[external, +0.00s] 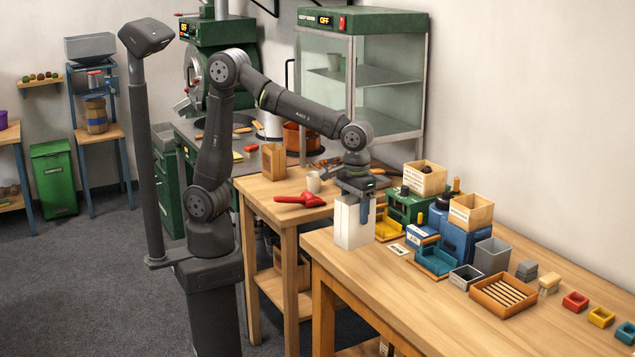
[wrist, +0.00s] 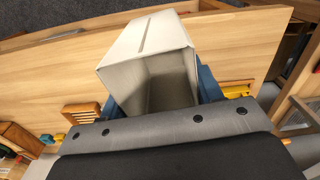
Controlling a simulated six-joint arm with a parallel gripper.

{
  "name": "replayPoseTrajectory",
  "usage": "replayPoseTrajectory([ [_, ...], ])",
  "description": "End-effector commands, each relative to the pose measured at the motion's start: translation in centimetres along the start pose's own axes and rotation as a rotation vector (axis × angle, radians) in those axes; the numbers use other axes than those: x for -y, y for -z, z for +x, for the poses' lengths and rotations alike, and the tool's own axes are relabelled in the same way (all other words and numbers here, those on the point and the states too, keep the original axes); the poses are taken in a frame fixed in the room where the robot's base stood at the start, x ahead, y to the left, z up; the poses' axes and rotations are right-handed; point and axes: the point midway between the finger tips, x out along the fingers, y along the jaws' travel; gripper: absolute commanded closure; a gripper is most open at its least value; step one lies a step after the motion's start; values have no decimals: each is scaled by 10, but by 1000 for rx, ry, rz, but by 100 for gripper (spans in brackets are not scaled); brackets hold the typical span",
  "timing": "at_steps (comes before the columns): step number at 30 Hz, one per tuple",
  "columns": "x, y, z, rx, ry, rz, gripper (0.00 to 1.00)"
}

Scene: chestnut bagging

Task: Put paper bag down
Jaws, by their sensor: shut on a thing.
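The white paper bag (external: 351,226) is upright at the left end of the long wooden table (external: 400,300) in the external view. My gripper (external: 358,208) points down and is shut on the bag, with a blue finger visible on its right side. I cannot tell whether the bag's base touches the table. In the wrist view the paper bag (wrist: 145,45) opens toward the camera, and its inside looks empty. The blue fingers of my gripper (wrist: 160,95) flank it on both sides.
A yellow tray (external: 388,230) and blue machine (external: 435,258) stand just right of the bag. A small card (external: 398,249) lies beside it. A slatted wooden tray (external: 503,294) sits farther right. The table's front left is clear. A red tool (external: 300,200) lies on the neighbouring table.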

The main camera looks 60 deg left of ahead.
Motion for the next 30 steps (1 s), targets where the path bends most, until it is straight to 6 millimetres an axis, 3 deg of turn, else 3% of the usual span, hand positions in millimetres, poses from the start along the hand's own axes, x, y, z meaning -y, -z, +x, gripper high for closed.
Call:
replayPoseTrajectory([
  [4, -17, -31, 0, 0, 0, 79, 72],
  [10, -24, -40, 3, 0, 1, 113, 72],
  [24, -11, 54, 60, 1, 1, 112, 72],
  [30, -9, 70, 70, 0, 0, 115, 72],
])
